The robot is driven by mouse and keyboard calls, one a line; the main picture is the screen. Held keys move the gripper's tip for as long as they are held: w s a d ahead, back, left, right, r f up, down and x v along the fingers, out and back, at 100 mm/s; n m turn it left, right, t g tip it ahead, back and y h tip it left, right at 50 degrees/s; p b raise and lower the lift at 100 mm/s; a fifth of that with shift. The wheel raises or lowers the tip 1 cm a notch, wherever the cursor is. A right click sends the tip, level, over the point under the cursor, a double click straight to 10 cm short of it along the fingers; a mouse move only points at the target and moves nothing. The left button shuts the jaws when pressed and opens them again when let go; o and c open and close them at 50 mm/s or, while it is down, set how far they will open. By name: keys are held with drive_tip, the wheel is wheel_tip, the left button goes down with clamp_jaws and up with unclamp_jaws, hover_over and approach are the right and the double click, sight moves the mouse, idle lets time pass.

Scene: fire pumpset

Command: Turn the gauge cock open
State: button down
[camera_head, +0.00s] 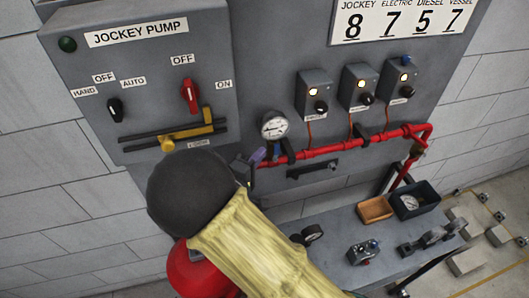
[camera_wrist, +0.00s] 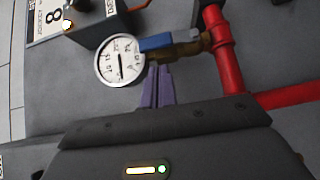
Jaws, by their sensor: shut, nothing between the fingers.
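The gauge cock has a blue handle (camera_wrist: 157,42) on a brass body (camera_wrist: 187,50), between the round white gauge (camera_wrist: 121,62) and the red pipe (camera_wrist: 220,42). The handle looks roughly in line with the body in the wrist view. In the head view the blue handle (camera_head: 276,149) is small, below the gauge (camera_head: 274,125). My gripper (camera_wrist: 159,70) has purple fingers, shut with nothing between them. The tips are close beside the brass body and handle; I cannot tell whether they touch. In the head view my gripper (camera_head: 258,154) is left of the cock.
The red pipe (camera_head: 345,146) runs right along the grey panel. A jockey pump box (camera_head: 140,70) with a red switch (camera_head: 190,95) and yellow lever (camera_head: 175,139) is at left.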

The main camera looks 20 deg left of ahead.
drive_tip(key=s+a+b, duration=0.3)
drive_tip(key=s, duration=0.8)
drive_tip(key=shift+b, duration=0.3)
drive_tip(key=shift+a, duration=0.1)
drive_tip(key=shift+s, duration=0.15)
